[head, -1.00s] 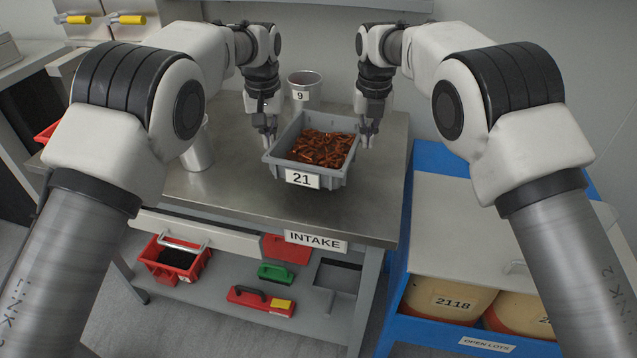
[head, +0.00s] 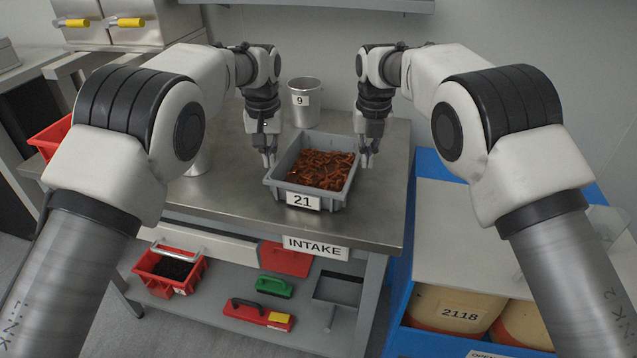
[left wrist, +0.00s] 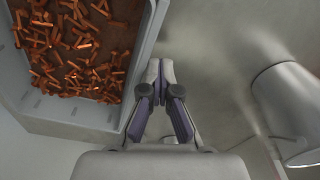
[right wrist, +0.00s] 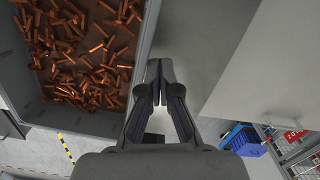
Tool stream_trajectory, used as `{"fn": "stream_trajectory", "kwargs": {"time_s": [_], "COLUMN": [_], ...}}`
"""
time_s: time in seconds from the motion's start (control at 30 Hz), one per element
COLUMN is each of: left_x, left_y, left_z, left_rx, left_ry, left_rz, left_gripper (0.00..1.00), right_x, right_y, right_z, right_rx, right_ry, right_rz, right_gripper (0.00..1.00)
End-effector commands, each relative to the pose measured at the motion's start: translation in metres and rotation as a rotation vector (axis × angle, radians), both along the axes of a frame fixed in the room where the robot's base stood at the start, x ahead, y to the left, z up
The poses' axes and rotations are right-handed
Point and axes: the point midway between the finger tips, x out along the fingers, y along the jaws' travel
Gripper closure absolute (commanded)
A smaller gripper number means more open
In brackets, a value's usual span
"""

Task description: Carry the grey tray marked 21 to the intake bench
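The grey tray marked 21 (head: 332,201) is full of copper-brown pieces. In the head view it sits level at the bench top, apparently resting on the intake bench (head: 225,200). My left gripper (head: 268,160) is at the tray's left side and my right gripper (head: 366,160) at its right side, both pointing down. In the left wrist view the fingers (left wrist: 160,80) are close together beside the tray's wall (left wrist: 75,115). In the right wrist view the fingers (right wrist: 159,80) are likewise close together along the tray wall (right wrist: 85,120). The gripped part is hidden.
The bench's lower shelf holds a red crate (head: 170,270) and red and green tools. A blue bin unit (head: 425,190) stands to the right.

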Motion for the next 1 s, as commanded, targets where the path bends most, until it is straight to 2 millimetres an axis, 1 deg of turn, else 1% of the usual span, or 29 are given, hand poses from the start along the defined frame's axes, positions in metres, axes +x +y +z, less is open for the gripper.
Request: {"fn": "stream_trajectory", "kwargs": {"time_s": [0.03, 0.07, 0.1, 0.27, 0.3, 0.33, 0.67, 0.77, 0.87, 1.0], "left_x": [0.000, 0.000, 0.000, 0.000, 0.000, 0.000, 0.000, -0.001, -0.002, -0.005], "left_y": [0.005, 0.008, 0.011, 0.012, 0.012, 0.012, 0.013, 0.013, 0.012, 0.012], "left_z": [0.002, 0.003, 0.002, 0.002, 0.002, 0.002, 0.004, 0.016, 0.037, 0.074], "left_rx": [0.000, 0.000, 0.000, 0.001, 0.001, 0.001, 0.002, 0.002, 0.002, 0.002], "left_ry": [-0.001, -0.001, -0.001, 0.000, 0.000, 0.000, 0.000, -0.001, -0.005, -0.006], "left_rz": [0.002, 0.001, 0.001, 0.000, 0.000, 0.000, 0.001, 0.001, 0.000, 0.000], "left_gripper": [1.00, 0.90, 0.76, 0.76, 0.76, 0.76, 0.76, 0.76, 0.76, 0.76], "right_x": [0.000, 0.000, 0.000, 0.000, 0.000, 0.000, 0.000, 0.000, 0.000, 0.000], "right_y": [-0.005, -0.008, -0.011, -0.012, -0.012, -0.012, -0.013, -0.013, -0.013, -0.013], "right_z": [0.002, 0.003, 0.002, 0.002, 0.002, 0.002, 0.002, 0.002, 0.002, 0.002], "right_rx": [0.000, 0.001, 0.001, -0.001, -0.001, -0.001, -0.002, -0.002, -0.002, -0.002], "right_ry": [-0.001, -0.002, -0.002, -0.001, -0.001, -0.001, -0.001, -0.001, -0.001, -0.001], "right_rz": [-0.002, -0.002, -0.001, -0.001, -0.001, -0.001, -0.002, -0.002, -0.002, -0.002], "right_gripper": [1.00, 1.00, 1.00, 1.00, 0.86, 0.75, 0.75, 0.75, 0.75, 0.75]}}
